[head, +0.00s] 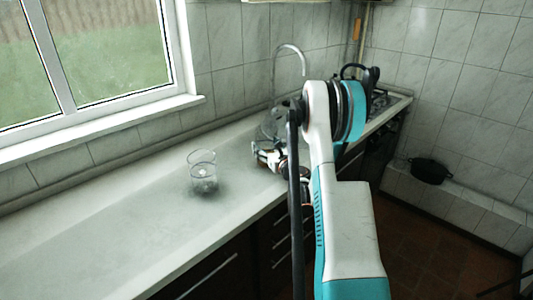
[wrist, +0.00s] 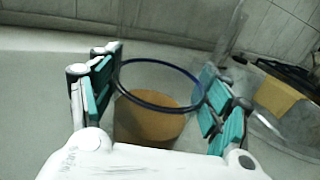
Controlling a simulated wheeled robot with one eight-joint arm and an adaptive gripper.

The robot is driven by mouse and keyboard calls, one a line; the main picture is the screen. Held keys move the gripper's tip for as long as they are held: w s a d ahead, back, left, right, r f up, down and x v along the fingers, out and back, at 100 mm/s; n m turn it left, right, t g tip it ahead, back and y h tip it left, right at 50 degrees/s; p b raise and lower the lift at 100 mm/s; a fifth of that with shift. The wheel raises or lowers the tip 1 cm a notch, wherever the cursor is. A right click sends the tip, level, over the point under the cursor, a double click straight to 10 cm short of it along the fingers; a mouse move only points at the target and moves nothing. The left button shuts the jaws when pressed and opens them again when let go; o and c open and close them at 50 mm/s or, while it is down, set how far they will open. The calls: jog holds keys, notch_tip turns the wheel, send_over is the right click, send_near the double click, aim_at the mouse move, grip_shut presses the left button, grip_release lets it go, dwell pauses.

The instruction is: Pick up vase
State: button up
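In the wrist view, a clear round vessel with a dark blue rim (wrist: 122,78) stands between the fingers of my gripper (wrist: 160,72). A brown-orange area shows through it at the bottom. The teal-padded fingers are apart, one on each side, and the gripper is open. I cannot tell whether either finger touches the glass. In the head view, my gripper (head: 268,155) is low over the counter near the sink, partly hidden by my arm. A clear glass vessel (head: 203,172) stands upright on the counter to its left, apart from it. I cannot tell which vessel is the vase.
A curved faucet (head: 290,47) rises behind my gripper. A yellow block (wrist: 278,98) lies to the right in the wrist view. A dark pot (head: 430,170) sits on the far right ledge. The counter's left part (head: 90,225) is clear below the window.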

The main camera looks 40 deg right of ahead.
jog(key=c, duration=0.4)
jog(key=shift+r, duration=0.15)
